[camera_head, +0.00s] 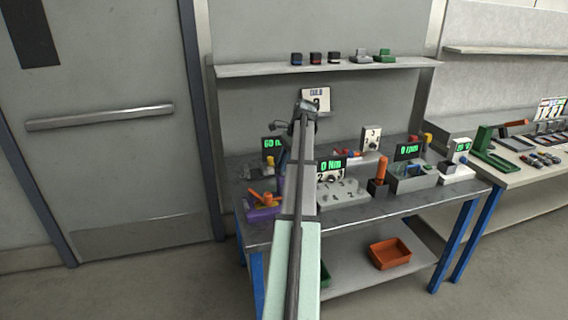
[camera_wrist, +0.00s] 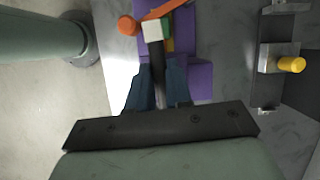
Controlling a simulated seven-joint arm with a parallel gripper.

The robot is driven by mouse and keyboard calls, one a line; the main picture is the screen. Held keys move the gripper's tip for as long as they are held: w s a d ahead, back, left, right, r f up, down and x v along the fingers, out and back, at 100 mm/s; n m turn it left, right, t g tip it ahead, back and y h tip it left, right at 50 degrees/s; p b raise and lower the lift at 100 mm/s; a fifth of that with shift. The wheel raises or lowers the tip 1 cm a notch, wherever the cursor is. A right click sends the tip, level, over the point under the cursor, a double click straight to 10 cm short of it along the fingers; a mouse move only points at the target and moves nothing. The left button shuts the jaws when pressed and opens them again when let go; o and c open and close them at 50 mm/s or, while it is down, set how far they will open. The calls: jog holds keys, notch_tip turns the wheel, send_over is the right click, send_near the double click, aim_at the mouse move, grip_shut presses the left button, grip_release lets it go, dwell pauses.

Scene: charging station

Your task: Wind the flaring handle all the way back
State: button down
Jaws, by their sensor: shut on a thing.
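The purple flaring tool (camera_head: 262,214) sits at the left front of the workbench. It also shows at the top of the wrist view (camera_wrist: 200,82). An orange handle arm (camera_wrist: 167,9) lies across its top, and an orange round knob (camera_wrist: 128,24) is to its left. My gripper (camera_wrist: 158,98) is over the tool, its dark blue fingers shut on a dark bar (camera_wrist: 158,72). A white block with a green side (camera_wrist: 153,30) is at the bar's far end. Whether the bar joins the orange handle cannot be told. My arm hides the gripper in the head view.
A grey fixture with a yellow knob (camera_wrist: 291,65) stands right of the tool in the wrist view. The "0 Nm" station (camera_head: 342,189), an orange upright handle (camera_head: 381,170) and the "0 rpm" station (camera_head: 410,177) stand farther right. An orange bin (camera_head: 390,253) is on the lower shelf.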

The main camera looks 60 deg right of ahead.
jog(key=shift+w+n+g, duration=0.1)
jog(key=shift+n+g, duration=0.2)
jog(key=shift+n, duration=0.6)
jog(key=c, duration=1)
grip_release()
jog(key=shift+c, duration=0.2)
